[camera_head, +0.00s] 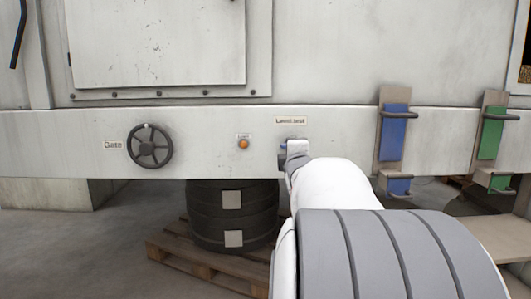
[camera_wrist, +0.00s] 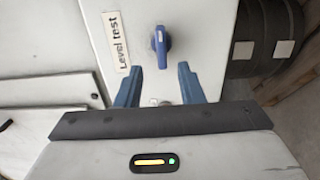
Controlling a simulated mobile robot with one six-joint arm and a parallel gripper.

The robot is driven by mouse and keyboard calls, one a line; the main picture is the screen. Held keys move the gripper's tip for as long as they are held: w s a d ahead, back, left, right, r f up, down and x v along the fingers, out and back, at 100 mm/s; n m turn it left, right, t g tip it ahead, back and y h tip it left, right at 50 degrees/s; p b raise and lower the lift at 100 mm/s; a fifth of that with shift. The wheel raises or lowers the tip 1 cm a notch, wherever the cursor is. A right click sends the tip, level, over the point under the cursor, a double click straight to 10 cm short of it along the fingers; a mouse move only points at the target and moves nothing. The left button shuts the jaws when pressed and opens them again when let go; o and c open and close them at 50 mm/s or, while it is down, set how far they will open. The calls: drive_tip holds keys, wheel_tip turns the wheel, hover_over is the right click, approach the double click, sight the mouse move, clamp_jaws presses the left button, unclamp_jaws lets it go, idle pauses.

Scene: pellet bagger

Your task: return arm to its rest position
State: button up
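My gripper shows in the wrist view (camera_wrist: 158,85) with its two blue-grey fingers spread apart and nothing between them. A blue knob (camera_wrist: 160,44) on the pale panel lies just beyond the fingertips, apart from them, beside a label reading "Level test" (camera_wrist: 122,52). In the head view my white and grey arm reaches forward from the lower right to the machine's front beam. The wrist end covers the spot below the "Level test" label (camera_head: 290,121), so the knob is hidden there.
The beam carries a handwheel (camera_head: 150,146) labelled "Gate" and an orange button (camera_head: 244,144). Blue (camera_head: 393,133) and green (camera_head: 491,133) pads with handles are at the right. A dark ribbed drum (camera_head: 234,214) stands on a wooden pallet (camera_head: 205,268) below. Floor at the lower left is clear.

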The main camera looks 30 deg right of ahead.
drive_tip(key=s+a+r+m+g+y+p, duration=0.2)
drive_tip(key=a+m+g+y+p, duration=0.1)
drive_tip(key=a+p, duration=0.6)
drive_tip(key=s+a+r+m+g+y+p, duration=0.1)
drive_tip(key=s+a+m+g+y+p, duration=0.15)
drive_tip(key=a+p, duration=0.6)
drive_tip(key=s+a+r+m+g+y+p, duration=0.2)
drive_tip(key=s+a+m+g+p, duration=0.1)
drive_tip(key=s+a+p, duration=0.4)
drive_tip(key=s+a+r+m+g+y+p, duration=0.1)
drive_tip(key=s+a+m+g+y+p, duration=0.1)
drive_tip(key=s+a+p, duration=0.5)
drive_tip(key=s+m+g+p, duration=0.1)
drive_tip(key=s+g+p, duration=0.1)
drive_tip(key=s, duration=0.1)
drive_tip(key=shift+a+r+p, duration=0.3)
drive_tip(key=shift+r+p, duration=0.05)
drive_tip(key=shift+r, duration=0.05)
drive_tip(key=shift+d, duration=0.1)
